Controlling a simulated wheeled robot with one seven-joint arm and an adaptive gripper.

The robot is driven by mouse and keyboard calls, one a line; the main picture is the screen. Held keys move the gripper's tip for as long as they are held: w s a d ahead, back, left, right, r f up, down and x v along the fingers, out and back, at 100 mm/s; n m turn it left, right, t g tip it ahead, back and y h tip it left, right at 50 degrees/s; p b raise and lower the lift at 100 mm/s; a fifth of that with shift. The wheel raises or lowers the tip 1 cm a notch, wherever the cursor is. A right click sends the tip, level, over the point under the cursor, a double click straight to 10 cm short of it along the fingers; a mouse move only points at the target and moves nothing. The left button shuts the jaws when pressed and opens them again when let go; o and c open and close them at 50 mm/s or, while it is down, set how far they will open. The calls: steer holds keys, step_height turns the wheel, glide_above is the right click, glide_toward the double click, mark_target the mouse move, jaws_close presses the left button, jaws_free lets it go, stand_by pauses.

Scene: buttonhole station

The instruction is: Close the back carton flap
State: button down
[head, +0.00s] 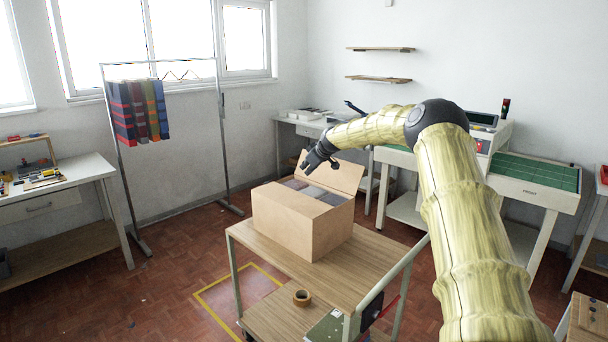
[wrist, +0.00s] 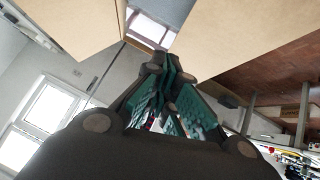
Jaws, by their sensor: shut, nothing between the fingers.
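An open brown carton (head: 285,225) stands on a wooden-topped cart, with folded grey and reddish cloth (head: 313,191) inside. A broad flap (head: 340,175) stands raised at the carton's far right side, leaning outward. A bit of cardboard also shows behind my gripper at the back. My gripper (head: 311,165) is shut and empty above the carton's back part, close to the raised flap. In the wrist view its green-padded fingers (wrist: 167,68) meet at the tips, with cardboard panels (wrist: 235,40) on both sides. I cannot tell whether they touch the cardboard.
The cart top (head: 375,262) is clear in front and right of the carton. A tape roll (head: 302,298) sits on the lower shelf. A garment rack (head: 140,110) with cloths stands at the left. A bench with green mats (head: 535,172) stands behind at the right.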

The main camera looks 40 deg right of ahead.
steer(key=shift+d+b+v, duration=0.2)
steer(key=shift+d+v, duration=0.05)
steer(key=shift+v, duration=0.95)
steer(key=shift+d+b+v, duration=0.15)
steer(key=shift+d+v, duration=0.05)
steer(key=shift+v, duration=1.05)
